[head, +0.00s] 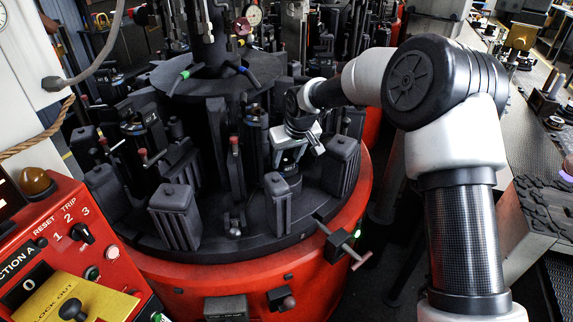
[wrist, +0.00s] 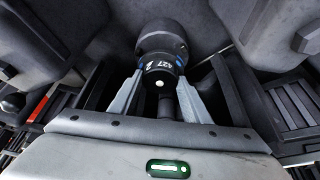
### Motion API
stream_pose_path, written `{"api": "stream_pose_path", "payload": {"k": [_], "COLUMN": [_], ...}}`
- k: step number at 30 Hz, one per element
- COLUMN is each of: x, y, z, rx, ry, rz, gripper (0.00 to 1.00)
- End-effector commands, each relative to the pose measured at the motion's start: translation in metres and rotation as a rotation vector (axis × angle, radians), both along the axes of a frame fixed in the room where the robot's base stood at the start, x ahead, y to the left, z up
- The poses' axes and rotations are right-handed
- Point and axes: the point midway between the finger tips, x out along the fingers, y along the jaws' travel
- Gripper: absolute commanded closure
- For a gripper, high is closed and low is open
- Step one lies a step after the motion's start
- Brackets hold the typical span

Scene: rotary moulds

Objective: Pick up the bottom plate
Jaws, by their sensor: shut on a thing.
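The bottom plate (wrist: 162,42) appears in the wrist view as a dark grey round piece with a black band marked 427 and a thin blue edge. My gripper (wrist: 160,82) has its two pale fingers on either side of the piece and is shut on it. In the head view my gripper (head: 288,160) reaches down among the black mould parts at the right of the round machine. The piece it holds is hidden there, and I cannot tell whether it is clear of its seat.
Dark mould blocks stand close around my gripper, one at right (head: 341,165) and one in front (head: 277,205). A red machine rim (head: 250,275) curves around the black turntable. A red control panel (head: 65,245) is at lower left, and a bench (head: 530,130) at right.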

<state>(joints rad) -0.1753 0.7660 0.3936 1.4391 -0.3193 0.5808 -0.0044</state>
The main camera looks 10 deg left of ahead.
Motion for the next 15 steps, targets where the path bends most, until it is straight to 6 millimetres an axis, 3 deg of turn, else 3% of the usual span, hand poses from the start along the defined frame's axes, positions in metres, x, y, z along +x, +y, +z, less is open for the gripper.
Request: {"api": "stream_pose_path", "payload": {"k": [1, 6, 15], "x": [0.002, 0.002, 0.002], "y": [0.001, 0.001, 0.001], "z": [0.018, 0.062, 0.128], "rx": [0.005, 0.005, 0.005], "ry": [-0.010, -0.011, -0.010], "rz": [0.000, -0.001, -0.002], "gripper": [0.88, 0.88, 0.88]}}
